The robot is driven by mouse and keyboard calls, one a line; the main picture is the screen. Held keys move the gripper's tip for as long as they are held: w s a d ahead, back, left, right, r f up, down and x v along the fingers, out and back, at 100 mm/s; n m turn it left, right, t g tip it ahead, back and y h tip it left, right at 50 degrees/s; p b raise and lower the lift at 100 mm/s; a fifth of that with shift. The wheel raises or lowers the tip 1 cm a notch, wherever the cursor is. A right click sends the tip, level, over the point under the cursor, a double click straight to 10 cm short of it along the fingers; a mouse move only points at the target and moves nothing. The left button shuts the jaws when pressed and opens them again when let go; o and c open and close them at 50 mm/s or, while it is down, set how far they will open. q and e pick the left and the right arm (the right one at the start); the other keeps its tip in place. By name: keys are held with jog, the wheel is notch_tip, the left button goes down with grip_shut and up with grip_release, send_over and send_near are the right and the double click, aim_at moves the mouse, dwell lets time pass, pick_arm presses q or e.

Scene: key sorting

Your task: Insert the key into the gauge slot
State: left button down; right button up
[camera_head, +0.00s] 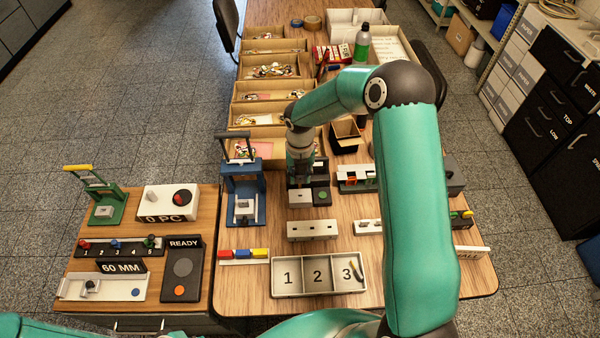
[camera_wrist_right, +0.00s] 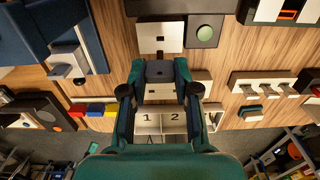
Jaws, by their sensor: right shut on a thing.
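My right gripper (camera_head: 301,182) hangs low over the far middle of the wooden table, right at the small white slotted plate (camera_head: 300,197) beside a dark box with a green button. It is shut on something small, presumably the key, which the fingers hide. In the right wrist view the gripper (camera_wrist_right: 160,82) points toward the white plate (camera_wrist_right: 160,38), which has a dark slot. Whether the key touches the slot cannot be told. A white block with several dark slots (camera_head: 313,230) stands nearer. My left gripper is not in view.
A tray marked 1, 2, 3 (camera_head: 318,291) sits in front, with a dark and yellow item in compartment 3. A blue press (camera_head: 243,192) stands left of the gripper, and a rack with coloured pieces (camera_head: 357,179) stands right. Open cardboard bins (camera_head: 262,113) line the back left.

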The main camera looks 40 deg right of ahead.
jog(key=shift+f+b, duration=2.35)
jog(key=shift+f, duration=1.1)
jog(key=o, duration=0.9)
jog(key=shift+r, duration=0.1)
notch_tip(320, 180, up, 12)
jog(key=shift+f, duration=0.2)
